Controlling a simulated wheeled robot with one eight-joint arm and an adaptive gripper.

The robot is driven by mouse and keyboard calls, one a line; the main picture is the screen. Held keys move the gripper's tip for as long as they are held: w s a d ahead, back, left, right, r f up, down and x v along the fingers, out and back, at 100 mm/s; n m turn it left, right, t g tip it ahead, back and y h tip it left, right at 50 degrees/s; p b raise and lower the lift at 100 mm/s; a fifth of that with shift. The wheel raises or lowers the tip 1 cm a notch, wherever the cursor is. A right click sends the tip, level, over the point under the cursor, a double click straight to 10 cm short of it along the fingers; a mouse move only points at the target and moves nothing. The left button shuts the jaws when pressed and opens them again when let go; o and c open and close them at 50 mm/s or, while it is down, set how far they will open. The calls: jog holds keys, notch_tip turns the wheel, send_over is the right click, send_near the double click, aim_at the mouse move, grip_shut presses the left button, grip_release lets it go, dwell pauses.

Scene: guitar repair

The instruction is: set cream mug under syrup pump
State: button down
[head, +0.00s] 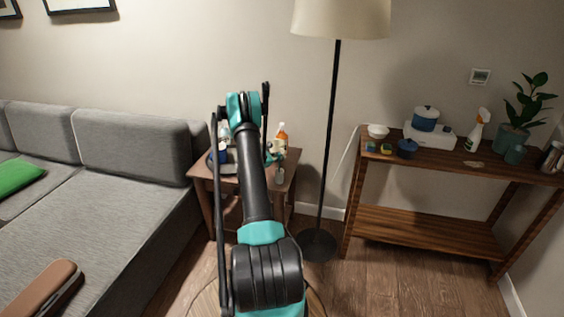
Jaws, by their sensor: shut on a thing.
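My arm reaches forward over the small wooden side table (199,170) between the sofa and the floor lamp. My gripper (270,154) is at the table, mostly hidden behind my own arm. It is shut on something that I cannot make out. I cannot pick out the cream mug with certainty. An orange bottle with a pale label (281,136) stands at the back right of the table. A white and blue bottle (223,140) shows at the left, partly covered by my arm. I cannot tell which bottle carries the syrup pump.
A grey sofa (130,150) borders the table on the left. The floor lamp's black pole (331,130) stands close on the right. A wooden shelf (430,217) further right holds a white bowl (378,131), a blue pot (407,147), a spray bottle (476,131) and a plant (520,108).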

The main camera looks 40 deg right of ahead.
jog(key=shift+f, duration=1.75)
jog(key=shift+f, duration=0.1)
jog(key=c, duration=1.6)
grip_release()
jog(key=shift+c, duration=0.2)
